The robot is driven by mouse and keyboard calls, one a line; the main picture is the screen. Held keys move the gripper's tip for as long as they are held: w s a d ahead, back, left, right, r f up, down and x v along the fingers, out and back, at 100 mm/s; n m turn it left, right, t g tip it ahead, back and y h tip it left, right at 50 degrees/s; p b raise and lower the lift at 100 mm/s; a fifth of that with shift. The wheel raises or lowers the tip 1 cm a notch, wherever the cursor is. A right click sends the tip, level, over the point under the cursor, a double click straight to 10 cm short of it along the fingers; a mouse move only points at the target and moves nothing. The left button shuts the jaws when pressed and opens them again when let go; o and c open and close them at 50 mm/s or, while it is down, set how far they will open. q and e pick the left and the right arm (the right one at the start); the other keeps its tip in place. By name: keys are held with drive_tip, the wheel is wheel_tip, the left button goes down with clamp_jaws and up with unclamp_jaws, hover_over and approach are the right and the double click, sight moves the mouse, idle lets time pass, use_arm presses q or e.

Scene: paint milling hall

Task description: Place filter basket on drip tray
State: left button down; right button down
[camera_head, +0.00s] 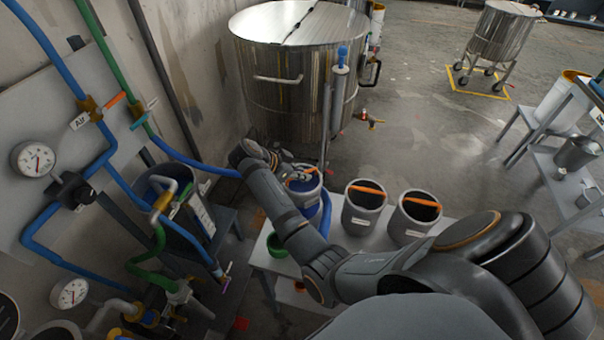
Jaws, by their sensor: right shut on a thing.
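My right gripper (299,174) is at the end of the arm that crosses from the lower right. It is over a blue and grey pot (306,200) on the white bench (348,240). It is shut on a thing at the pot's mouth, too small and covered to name. I cannot tell whether this is the filter basket. Two grey pots, a left one (360,217) and a right one (407,226), stand beside it with dark insides and orange bars across their tops. I cannot make out the drip tray. My left gripper is not in view.
A large steel vat (290,85) stands behind the bench. Blue and green pipes with valves and gauges (33,158) line the left wall. A green bowl (276,246) is at the bench's left end. A shelf (555,160) stands far right. Open floor lies between.

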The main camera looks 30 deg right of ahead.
drive_tip(key=shift+f, duration=0.3)
drive_tip(key=c, duration=1.5)
unclamp_jaws()
